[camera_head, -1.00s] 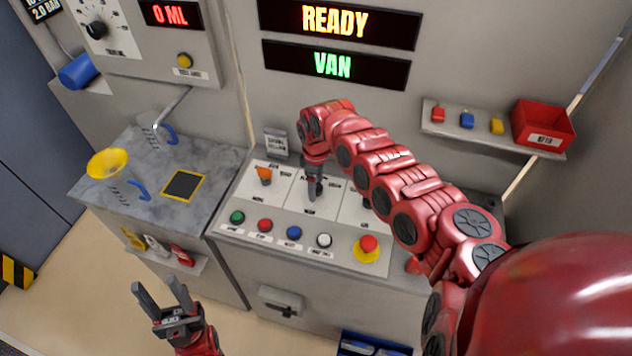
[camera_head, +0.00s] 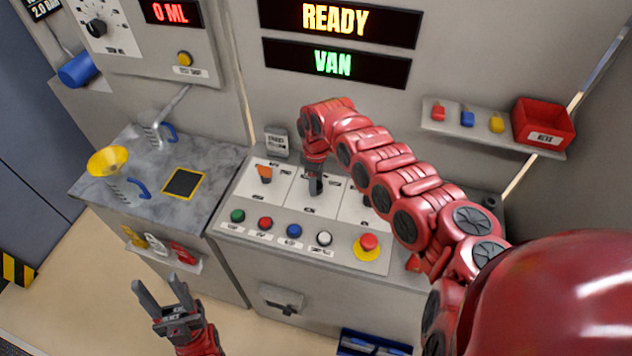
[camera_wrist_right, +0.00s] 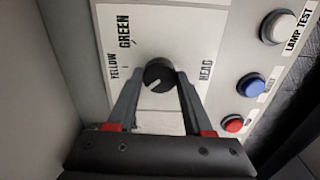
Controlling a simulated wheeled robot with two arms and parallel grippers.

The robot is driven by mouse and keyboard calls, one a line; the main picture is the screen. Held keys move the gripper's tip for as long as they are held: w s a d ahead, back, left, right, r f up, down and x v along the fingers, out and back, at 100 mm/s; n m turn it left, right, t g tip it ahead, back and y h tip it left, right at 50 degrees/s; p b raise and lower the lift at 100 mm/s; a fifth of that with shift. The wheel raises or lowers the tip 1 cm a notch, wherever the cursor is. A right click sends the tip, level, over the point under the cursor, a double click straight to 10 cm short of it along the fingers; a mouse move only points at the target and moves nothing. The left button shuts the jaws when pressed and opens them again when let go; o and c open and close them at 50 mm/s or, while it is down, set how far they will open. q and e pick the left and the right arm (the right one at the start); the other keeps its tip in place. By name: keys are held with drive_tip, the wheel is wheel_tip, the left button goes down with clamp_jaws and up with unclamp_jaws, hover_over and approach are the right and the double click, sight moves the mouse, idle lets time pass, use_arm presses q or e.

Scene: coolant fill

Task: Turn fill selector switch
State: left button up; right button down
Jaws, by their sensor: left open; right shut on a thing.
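The selector switch is a round black knob (camera_wrist_right: 158,75) on a white panel. In the right wrist view, labels YELLOW, GREEN and HEAD stand around it, and a pale mark on the knob points toward the lower left. My right gripper (camera_wrist_right: 160,84) is shut on this knob, one finger on each side. In the head view my right gripper (camera_head: 314,186) reaches down to the middle section of the console (camera_head: 222,221) and hides the knob. An orange switch (camera_head: 264,174) sits to its left. My left gripper (camera_head: 163,299) is open and empty, low in front of the console.
Green (camera_head: 237,216), red (camera_head: 265,223), blue (camera_head: 294,231) and white (camera_head: 324,239) buttons line the console front, with a red mushroom button (camera_head: 368,244) at right. Displays above read READY (camera_head: 336,20) and VAN (camera_head: 333,63). A yellow funnel (camera_head: 108,161) stands on the left counter.

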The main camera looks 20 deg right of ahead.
drive_tip(key=m+p, duration=0.1)
drive_tip(key=m, duration=0.3)
drive_tip(key=shift+r, duration=0.1)
drive_tip(key=shift+w+m+p, duration=0.15)
drive_tip(key=shift+m+p, duration=0.35)
drive_tip(key=shift+m, duration=1.5)
drive_tip(key=shift+c, duration=1.5)
unclamp_jaws()
drive_tip(key=shift+r, duration=0.1)
wheel_tip(320, 180, up, 17)
drive_tip(key=b, duration=0.5)
